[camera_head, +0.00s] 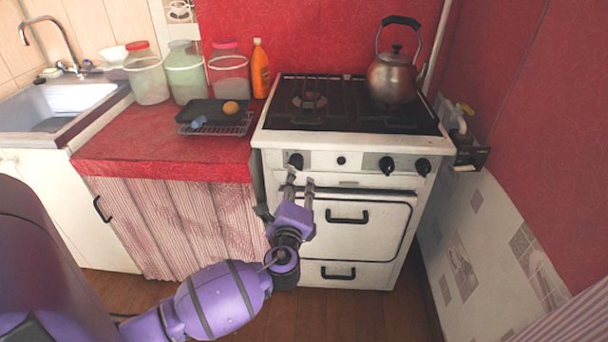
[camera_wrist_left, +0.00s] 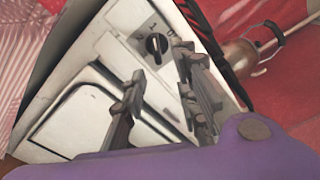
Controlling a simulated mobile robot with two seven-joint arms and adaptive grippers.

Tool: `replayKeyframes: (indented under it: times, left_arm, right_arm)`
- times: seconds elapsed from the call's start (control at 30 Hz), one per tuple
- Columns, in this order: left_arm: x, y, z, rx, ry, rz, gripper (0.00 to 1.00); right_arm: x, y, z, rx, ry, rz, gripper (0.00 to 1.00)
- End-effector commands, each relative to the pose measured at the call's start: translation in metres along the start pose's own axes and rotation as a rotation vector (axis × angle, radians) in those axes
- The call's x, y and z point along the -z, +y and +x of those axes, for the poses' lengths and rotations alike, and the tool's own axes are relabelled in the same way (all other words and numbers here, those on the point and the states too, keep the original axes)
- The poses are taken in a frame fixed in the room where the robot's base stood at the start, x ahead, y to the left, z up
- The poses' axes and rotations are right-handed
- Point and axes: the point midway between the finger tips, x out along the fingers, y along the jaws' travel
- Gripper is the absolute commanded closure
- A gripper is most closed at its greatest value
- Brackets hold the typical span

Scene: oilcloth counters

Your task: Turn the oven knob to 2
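The white stove (camera_head: 350,188) has a front panel with black knobs. The leftmost knob (camera_head: 296,161) sits on a pale plate with dial marks. My right gripper is out of view.
Other knobs (camera_head: 387,166) (camera_head: 423,167) are to the right on the panel. The oven door handle (camera_head: 347,217) sticks out below. A kettle (camera_head: 392,77) stands on the hob. The red counter (camera_head: 160,155) is to the left, with jars and a tray (camera_head: 214,113).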

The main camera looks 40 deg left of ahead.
Motion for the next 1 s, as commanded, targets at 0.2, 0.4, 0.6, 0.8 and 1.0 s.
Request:
replayKeyframes:
  times: [0.2,0.4,0.6,0.8,1.0]
  left_arm:
    - [-0.007,0.0,0.017,0.0,-0.029,0.054,0.72]
    - [-0.008,0.0,0.05,-0.001,-0.027,0.052,0.72]
    - [-0.008,0.001,0.072,-0.002,-0.026,0.051,0.72]
    - [-0.008,0.001,0.078,-0.003,-0.025,0.049,0.72]
    - [-0.008,0.001,0.077,-0.003,-0.025,0.049,0.78]
  right_arm:
    - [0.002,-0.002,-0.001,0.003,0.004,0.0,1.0]
    - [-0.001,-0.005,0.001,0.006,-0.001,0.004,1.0]
    - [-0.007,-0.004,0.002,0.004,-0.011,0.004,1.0]
    - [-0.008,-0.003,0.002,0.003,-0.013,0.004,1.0]
    - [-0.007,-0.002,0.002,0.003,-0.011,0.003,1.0]
